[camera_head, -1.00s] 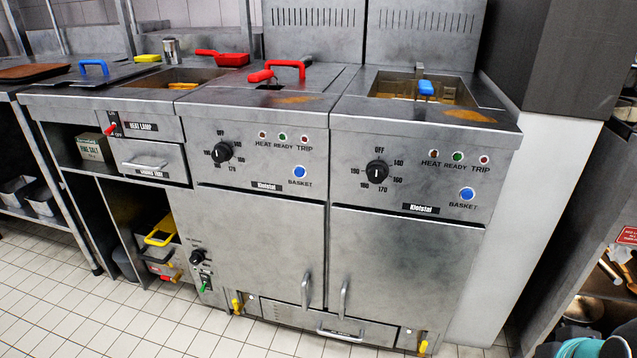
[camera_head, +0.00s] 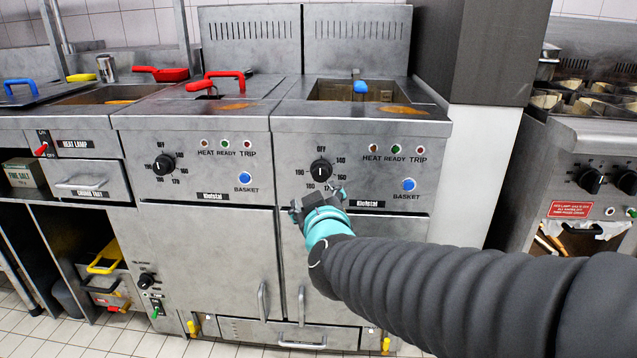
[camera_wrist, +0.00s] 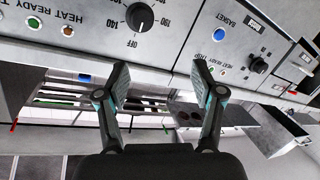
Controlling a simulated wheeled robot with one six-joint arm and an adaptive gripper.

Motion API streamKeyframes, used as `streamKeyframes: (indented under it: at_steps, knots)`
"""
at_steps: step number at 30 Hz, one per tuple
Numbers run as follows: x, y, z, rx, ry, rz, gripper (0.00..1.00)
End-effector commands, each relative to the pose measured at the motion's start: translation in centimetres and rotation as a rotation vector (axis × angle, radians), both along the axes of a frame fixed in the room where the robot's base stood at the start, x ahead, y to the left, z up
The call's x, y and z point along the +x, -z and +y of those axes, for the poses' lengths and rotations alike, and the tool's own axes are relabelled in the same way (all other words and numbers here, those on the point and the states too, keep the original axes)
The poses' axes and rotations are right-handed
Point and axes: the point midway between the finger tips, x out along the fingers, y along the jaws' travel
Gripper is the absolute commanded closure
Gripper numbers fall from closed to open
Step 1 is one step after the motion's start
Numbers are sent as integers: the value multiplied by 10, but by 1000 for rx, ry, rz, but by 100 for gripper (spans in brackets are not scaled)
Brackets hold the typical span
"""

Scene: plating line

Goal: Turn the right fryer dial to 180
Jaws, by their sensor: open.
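The right fryer dial (camera_head: 321,170) is a round black knob on the right fryer's grey panel (camera_head: 290,150), with OFF above it and temperature numbers around it. My gripper (camera_head: 318,197) is in front of the right fryer, just below the dial in the head view, and hides part of the lower scale. In the wrist view my gripper (camera_wrist: 160,80) is open and empty, its fingers apart from the dial.
The left fryer has a similar dial (camera_head: 163,165). A blue basket button (camera_head: 409,185) and small indicator lights sit right of the right dial. Door handles (camera_head: 301,303) stick out below.

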Motion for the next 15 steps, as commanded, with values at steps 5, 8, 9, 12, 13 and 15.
streamKeyframes:
  at_steps: [5,8,9,12,13,15]
  knots:
    - [14,15,19,-162,139,-119,32]
    - [14,21,22,-247,214,-153,32]
    - [14,23,22,-276,240,-162,32]
    - [12,27,22,-329,286,-174,32]
    - [11,27,22,-340,295,-177,32]
    - [12,27,22,-355,310,-180,32]
